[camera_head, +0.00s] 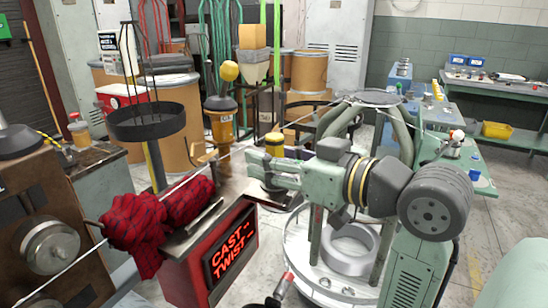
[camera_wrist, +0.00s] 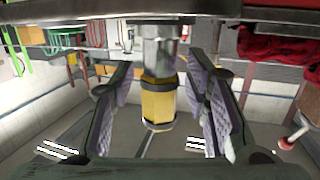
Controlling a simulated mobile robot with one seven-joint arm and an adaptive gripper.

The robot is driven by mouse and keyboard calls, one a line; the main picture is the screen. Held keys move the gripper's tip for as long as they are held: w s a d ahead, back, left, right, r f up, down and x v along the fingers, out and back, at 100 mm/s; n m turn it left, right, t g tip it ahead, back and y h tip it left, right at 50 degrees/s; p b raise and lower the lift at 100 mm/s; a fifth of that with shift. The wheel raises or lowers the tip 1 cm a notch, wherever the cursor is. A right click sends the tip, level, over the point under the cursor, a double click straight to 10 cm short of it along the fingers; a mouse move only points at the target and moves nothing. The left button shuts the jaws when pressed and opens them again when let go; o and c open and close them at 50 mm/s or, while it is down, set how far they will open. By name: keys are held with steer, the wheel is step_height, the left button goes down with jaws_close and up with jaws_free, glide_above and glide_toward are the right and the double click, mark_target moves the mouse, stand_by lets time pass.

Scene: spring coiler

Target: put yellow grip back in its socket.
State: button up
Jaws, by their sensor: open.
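The yellow grip (camera_wrist: 158,103) is a faceted yellow piece with dark bands. In the wrist view, which looks upside down, it is in line with a silver metal holder (camera_wrist: 157,48) and appears to meet it. In the head view, its yellow top (camera_head: 273,139) shows just behind my gripper (camera_head: 256,168), whose fingers hide part of what is below. My gripper (camera_wrist: 163,85) is open, with one ribbed finger pad on each side of the grip. Gaps show between the pads and the grip. I cannot tell how deep the grip sits in the holder.
A red plaid cloth (camera_head: 155,213) lies at the left end of the red cabinet (camera_head: 190,274). A cable crosses above the cabinet. A yellow knob on a post (camera_head: 229,71) stands behind. A green-legged frame (camera_head: 402,135) stands close to my arm on the right.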

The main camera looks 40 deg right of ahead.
steer(key=shift+r+p, duration=0.3)
steer(key=s+d+r+b, duration=0.1)
steer(key=s+b, duration=0.2)
steer(key=s, duration=0.8)
steer(key=shift+s+d+r, duration=0.15)
steer(key=shift+s+d, duration=0.15)
steer(key=shift+s, duration=0.1)
stand_by(0.5)
